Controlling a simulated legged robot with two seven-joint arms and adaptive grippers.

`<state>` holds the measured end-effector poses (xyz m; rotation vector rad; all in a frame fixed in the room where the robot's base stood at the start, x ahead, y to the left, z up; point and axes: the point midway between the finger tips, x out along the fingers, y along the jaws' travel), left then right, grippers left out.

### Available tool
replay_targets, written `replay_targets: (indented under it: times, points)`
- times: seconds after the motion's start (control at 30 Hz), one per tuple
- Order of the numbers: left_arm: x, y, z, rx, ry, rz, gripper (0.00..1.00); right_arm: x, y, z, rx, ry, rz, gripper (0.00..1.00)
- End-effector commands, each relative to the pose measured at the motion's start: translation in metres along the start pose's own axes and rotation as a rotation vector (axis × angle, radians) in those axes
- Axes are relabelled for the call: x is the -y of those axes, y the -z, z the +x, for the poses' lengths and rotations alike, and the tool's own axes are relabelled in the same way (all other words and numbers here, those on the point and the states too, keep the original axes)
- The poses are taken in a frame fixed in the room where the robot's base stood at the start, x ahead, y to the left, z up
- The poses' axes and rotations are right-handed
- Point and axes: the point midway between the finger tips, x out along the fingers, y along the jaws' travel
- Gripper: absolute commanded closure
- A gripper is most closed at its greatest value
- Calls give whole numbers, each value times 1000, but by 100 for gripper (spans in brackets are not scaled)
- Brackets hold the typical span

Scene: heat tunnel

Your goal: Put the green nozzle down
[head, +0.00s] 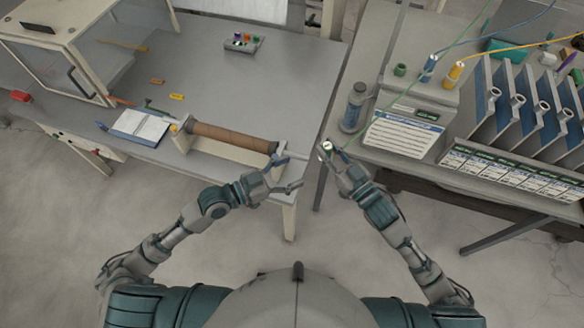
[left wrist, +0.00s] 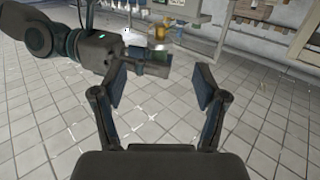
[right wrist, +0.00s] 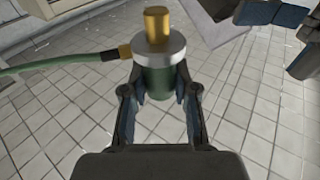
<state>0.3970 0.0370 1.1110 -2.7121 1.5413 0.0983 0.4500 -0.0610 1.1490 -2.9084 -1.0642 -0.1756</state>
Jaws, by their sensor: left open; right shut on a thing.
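The green nozzle (head: 326,147) is in my right gripper (head: 335,155), above the gap between the two tables. In the right wrist view the nozzle (right wrist: 156,82) has a green body, a pale collar, a brass tip and a green hose at its side. My right gripper's fingers (right wrist: 157,105) close on its green body. My left gripper (head: 290,173) is open and empty, by the near end of the brown roller. It also shows open in the left wrist view (left wrist: 160,85), with my right gripper beyond it.
A blue nozzle (head: 430,66), a yellow nozzle (head: 453,75) and a small green piece (head: 400,70) are on the grey box on the right table. The brown roller (head: 232,138) lies on the left table's front edge. The left table's middle is clear.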

Motion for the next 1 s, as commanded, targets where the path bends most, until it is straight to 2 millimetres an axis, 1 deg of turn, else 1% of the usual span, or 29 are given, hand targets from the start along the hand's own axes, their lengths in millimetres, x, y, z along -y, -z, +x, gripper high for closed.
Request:
replay_targets:
  times: [0.03,0.17,0.27,0.5,0.6,0.7,0.83,1.0]
  points:
    - [-1,5,1,-10,-5,10,28,0,0,0,-1,0,0,100]
    - [-1,8,12,-21,-6,12,28,0,0,0,-1,0,0,100]
    - [-2,9,30,-22,-7,10,28,0,0,0,-1,0,0,100]
    - [-2,9,79,-19,-7,9,28,0,0,0,-1,0,0,100]
    - [-2,10,95,-19,-7,11,28,0,0,0,-1,0,0,100]
    - [-2,9,107,-17,-6,11,28,0,1,0,-1,0,0,100]
    - [-2,9,116,-16,-6,12,28,0,1,0,-1,0,0,100]
    - [-2,8,118,-15,-6,12,28,1,0,0,-1,0,-1,100]
